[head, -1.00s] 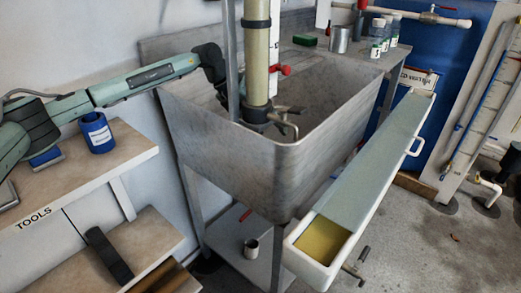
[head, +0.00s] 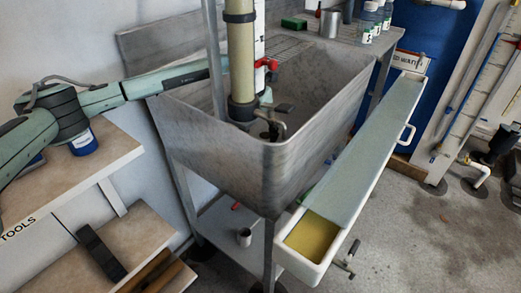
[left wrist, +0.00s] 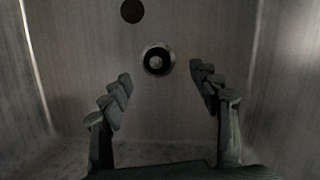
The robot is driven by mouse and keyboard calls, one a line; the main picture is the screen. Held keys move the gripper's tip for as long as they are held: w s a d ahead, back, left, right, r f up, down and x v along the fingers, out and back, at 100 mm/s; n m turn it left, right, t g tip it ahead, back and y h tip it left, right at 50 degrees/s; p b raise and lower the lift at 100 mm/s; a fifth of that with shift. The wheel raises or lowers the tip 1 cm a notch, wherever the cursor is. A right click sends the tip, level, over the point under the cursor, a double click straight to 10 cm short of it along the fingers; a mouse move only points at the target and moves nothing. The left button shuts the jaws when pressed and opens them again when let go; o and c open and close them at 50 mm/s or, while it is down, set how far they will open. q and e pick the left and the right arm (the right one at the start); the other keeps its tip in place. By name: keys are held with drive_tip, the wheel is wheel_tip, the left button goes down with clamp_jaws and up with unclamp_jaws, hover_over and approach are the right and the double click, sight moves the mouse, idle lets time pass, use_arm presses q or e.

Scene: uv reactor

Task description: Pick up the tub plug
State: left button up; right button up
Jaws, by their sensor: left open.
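In the left wrist view, my left gripper (left wrist: 164,75) is open and empty, pointing down inside the tub. Ahead of its fingertips, roughly between them, is a small round thing with a pale ring and dark middle, which looks like the tub plug (left wrist: 158,60). A flat dark round spot (left wrist: 132,11), perhaps a drain hole, lies above it in the picture. In the head view, my left arm reaches over the left rim of the grey metal tub (head: 215,140), and the column hides most of its hand. The plug cannot be made out there. My right gripper is not in view.
A tan column (head: 241,60) with a valve stands at the tub's near left corner, close to my left arm. A long white trough (head: 345,215) runs along the tub's right side. Bottles (head: 367,20) and a green sponge (head: 294,23) stand behind. A tool shelf (head: 75,180) is left.

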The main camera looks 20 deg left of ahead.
use_arm(q)
drive_tip(key=x, duration=0.6)
drive_tip(key=shift+a+f+p, duration=0.15)
drive_tip(key=shift+a+p, duration=0.15)
drive_tip(key=shift+p, duration=0.1)
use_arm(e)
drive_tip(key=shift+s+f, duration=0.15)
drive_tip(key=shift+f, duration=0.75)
use_arm(q)
drive_tip(key=shift+c, duration=0.5)
drive_tip(key=c, duration=1)
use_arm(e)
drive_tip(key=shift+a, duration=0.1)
